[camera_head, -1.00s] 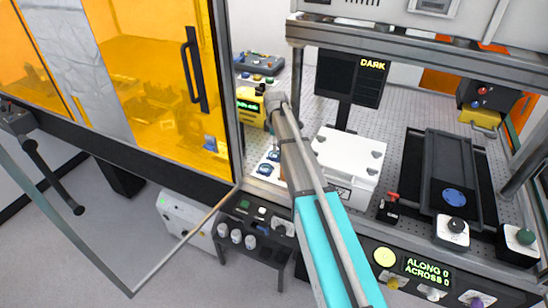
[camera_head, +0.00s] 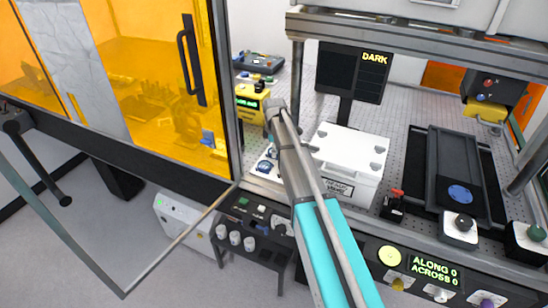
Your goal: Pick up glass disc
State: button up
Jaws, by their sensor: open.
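A round blue disc, which looks like the glass disc (camera_head: 264,166), lies on a small white holder (camera_head: 257,174) at the front left of the perforated bench. Part of the holder is hidden behind my arm. My gripper (camera_head: 271,143) hangs from the far end of my arm, just above and behind the disc in the picture. Only a small dark part of it shows beside the arm. It is open, and I see nothing held in it. I cannot tell its height above the holder.
A white box (camera_head: 350,158) stands right of my arm. A yellow meter (camera_head: 250,98) is behind the holder, and an orange-windowed door (camera_head: 165,90) is at left. A black stage with a blue pad (camera_head: 460,194) is at right. A dark screen (camera_head: 352,72) reads DARK.

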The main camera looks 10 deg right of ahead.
jog(key=shift+f, duration=0.25)
dwell(0.4)
jog(key=c, duration=1)
jog(key=shift+r, duration=0.25)
notch_tip(320, 180, up, 2)
jog(key=shift+r+p, duration=0.1)
jog(key=shift+p, duration=1.15)
jog(key=s+r+p, duration=0.3)
jog(key=s, duration=0.1)
jog(key=s+r+p, duration=0.4)
jog(key=s, duration=0.1)
jog(key=s+a+r+p, duration=0.1)
jog(key=s+r+p, duration=0.2)
jog(key=s, duration=0.2)
jog(key=shift+r, duration=0.15)
